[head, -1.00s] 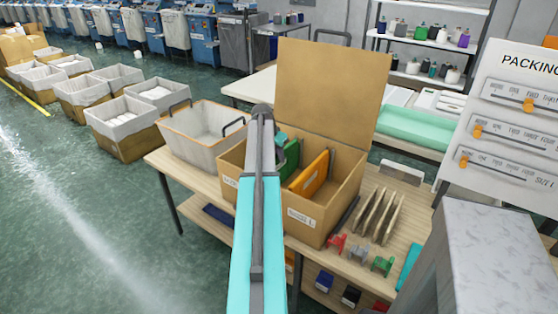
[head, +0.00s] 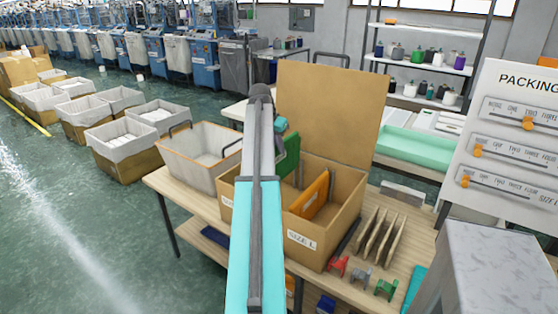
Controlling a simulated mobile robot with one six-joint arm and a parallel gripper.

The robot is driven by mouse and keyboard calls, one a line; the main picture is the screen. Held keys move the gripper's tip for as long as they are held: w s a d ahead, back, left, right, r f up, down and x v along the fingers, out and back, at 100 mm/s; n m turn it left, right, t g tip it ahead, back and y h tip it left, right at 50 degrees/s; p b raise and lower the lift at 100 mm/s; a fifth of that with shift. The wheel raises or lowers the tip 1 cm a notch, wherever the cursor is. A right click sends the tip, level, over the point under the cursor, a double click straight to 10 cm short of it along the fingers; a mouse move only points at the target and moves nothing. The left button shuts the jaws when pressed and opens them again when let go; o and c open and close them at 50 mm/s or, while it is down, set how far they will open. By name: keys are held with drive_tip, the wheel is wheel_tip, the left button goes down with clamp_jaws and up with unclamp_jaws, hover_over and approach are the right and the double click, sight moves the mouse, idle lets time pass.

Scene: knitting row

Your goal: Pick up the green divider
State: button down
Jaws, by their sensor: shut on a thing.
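The green divider (head: 291,156) is an upright flat panel at the left part of the open cardboard box (head: 335,240). It stands up above the orange divider (head: 308,196); its lower part is still at the box opening. My gripper (head: 281,141) is at the green divider's top left and is shut on it. The fingers are mostly hidden behind my arm, which also covers the box's left front.
The box's tall lid (head: 330,110) stands open behind. A lined basket (head: 200,165) is to the left on the wooden table (head: 405,225).

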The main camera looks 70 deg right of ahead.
wheel_tip(320, 180, up, 14)
drive_tip(key=b, duration=0.1)
drive_tip(key=shift+r, duration=0.1)
idle(0.8)
wheel_tip(320, 180, up, 10)
drive_tip(key=p, duration=0.6)
idle(1.0)
